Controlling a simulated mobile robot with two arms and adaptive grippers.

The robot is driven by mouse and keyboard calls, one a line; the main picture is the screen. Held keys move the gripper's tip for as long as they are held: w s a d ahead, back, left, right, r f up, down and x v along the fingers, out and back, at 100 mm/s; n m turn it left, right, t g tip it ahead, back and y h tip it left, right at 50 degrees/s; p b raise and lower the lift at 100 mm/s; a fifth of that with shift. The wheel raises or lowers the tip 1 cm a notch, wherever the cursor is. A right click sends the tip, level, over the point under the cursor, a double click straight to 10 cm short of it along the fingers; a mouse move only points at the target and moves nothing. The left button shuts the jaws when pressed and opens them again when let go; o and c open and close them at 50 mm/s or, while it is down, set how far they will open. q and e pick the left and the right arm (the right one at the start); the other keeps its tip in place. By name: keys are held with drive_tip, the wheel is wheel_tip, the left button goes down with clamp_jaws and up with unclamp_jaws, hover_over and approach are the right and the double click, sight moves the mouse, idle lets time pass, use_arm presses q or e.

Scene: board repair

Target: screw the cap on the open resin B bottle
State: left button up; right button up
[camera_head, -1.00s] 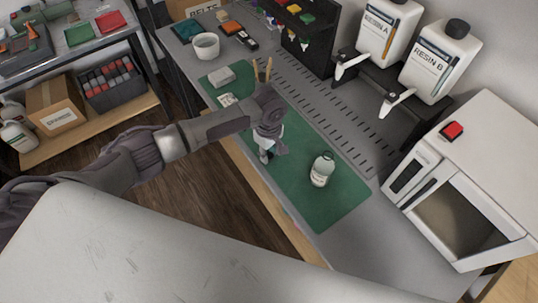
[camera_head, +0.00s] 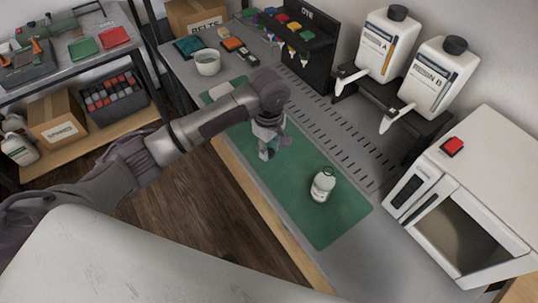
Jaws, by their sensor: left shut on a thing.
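A small white bottle (camera_head: 322,186) with a pale label and a clear greenish neck stands upright on the green mat (camera_head: 335,226). I cannot make out a cap on it. My left gripper (camera_head: 268,153) points down over the mat, to the left of the bottle and apart from it. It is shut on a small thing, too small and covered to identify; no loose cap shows. A large white dispenser marked RESIN B (camera_head: 432,82) stands on a black stand at the back right with a black cap on top. My right gripper is not in view.
The RESIN A dispenser (camera_head: 385,45) stands beside RESIN B; their spouts reach over the bench. A white oven-like box (camera_head: 470,190) with a red button stands at the right. A white cup (camera_head: 207,63) and black tool rack (camera_head: 308,50) are farther back. The mat around the bottle is clear.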

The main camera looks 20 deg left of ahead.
use_arm(q)
drive_tip(key=shift+r, duration=0.15)
drive_tip(key=s+a+r+m, duration=0.4)
drive_tip(key=s+r+m, duration=0.8)
drive_tip(key=s+m, duration=0.1)
drive_tip(key=shift+s, duration=0.5)
